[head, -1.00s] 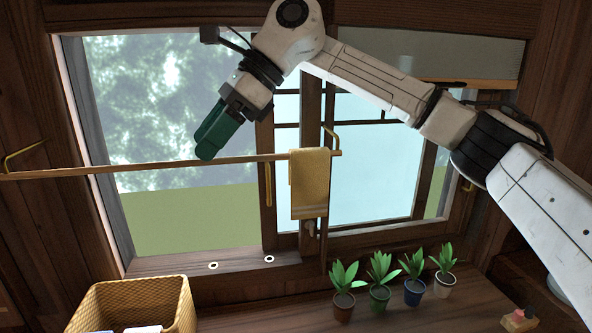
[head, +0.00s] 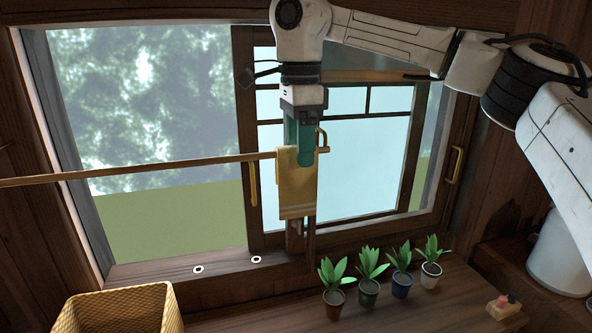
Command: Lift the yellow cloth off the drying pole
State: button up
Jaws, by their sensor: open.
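The yellow cloth (head: 297,195) hangs folded over the right end of the wooden drying pole (head: 150,168), in front of the window. My gripper (head: 304,160) points straight down, with its green fingers at the cloth's top edge and overlapping it in the picture. The fingers are open, but they line up in this view, so the gap between them is hidden. I cannot tell whether the cloth lies between them or behind them. The cloth still rests on the pole.
A woven basket (head: 120,310) is at the lower left. Several potted plants (head: 368,275) line the wooden surface below. A white bin (head: 560,258) stands at the right.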

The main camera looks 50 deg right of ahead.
aim_at(297, 168)
jog(key=f, duration=0.3)
jog(key=f+p, duration=0.1)
jog(key=f, duration=0.1)
jog(key=shift+w+a, duration=0.15)
jog(key=shift+w, duration=0.1)
jog(key=shift+c, duration=0.3)
jog(key=c, duration=1)
jog(key=shift+o, duration=0.2)
jog(key=shift+r, duration=0.15)
